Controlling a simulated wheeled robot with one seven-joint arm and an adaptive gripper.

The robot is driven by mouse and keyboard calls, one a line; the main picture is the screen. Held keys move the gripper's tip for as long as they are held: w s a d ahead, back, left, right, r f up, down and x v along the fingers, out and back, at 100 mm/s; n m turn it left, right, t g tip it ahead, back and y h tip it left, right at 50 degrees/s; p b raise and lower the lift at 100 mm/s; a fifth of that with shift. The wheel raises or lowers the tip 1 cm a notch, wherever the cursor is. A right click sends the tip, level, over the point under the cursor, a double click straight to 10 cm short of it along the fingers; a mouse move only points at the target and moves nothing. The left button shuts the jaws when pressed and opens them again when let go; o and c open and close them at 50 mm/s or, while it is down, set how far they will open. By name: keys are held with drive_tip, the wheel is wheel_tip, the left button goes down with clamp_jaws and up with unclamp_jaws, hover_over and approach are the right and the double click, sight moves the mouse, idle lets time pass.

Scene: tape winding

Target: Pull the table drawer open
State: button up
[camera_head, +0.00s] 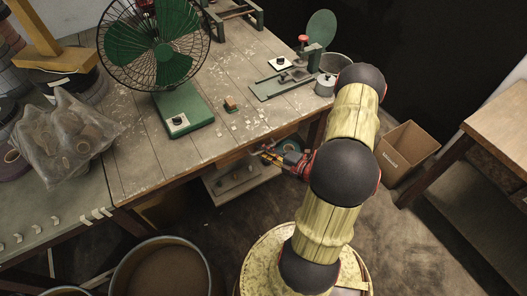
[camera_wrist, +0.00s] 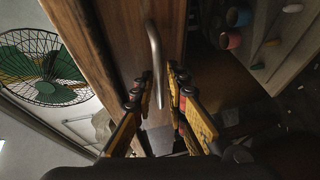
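The wooden table drawer (camera_wrist: 115,40) fills the upper middle of the wrist view, its brown front seen close up. Its curved metal handle (camera_wrist: 156,55) runs lengthwise in the picture. My gripper (camera_wrist: 159,73) has its two fingers spread, one on each side of the handle, with a small gap showing on both sides. In the head view my gripper (camera_head: 266,156) is at the table's front edge, low under the tabletop. The drawer front is mostly hidden there by the tabletop edge, and I cannot tell how far it stands out.
The worktable (camera_head: 150,160) carries a green fan (camera_head: 165,60), a bagged bundle (camera_head: 70,135) and a green metal device (camera_head: 285,80). A low shelf (camera_head: 245,182) with small items sits below. A cardboard box (camera_head: 405,150) and another table (camera_head: 500,120) stand right.

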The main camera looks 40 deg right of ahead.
clamp_jaws()
idle(0.8)
drive_tip(key=shift+s, duration=0.1)
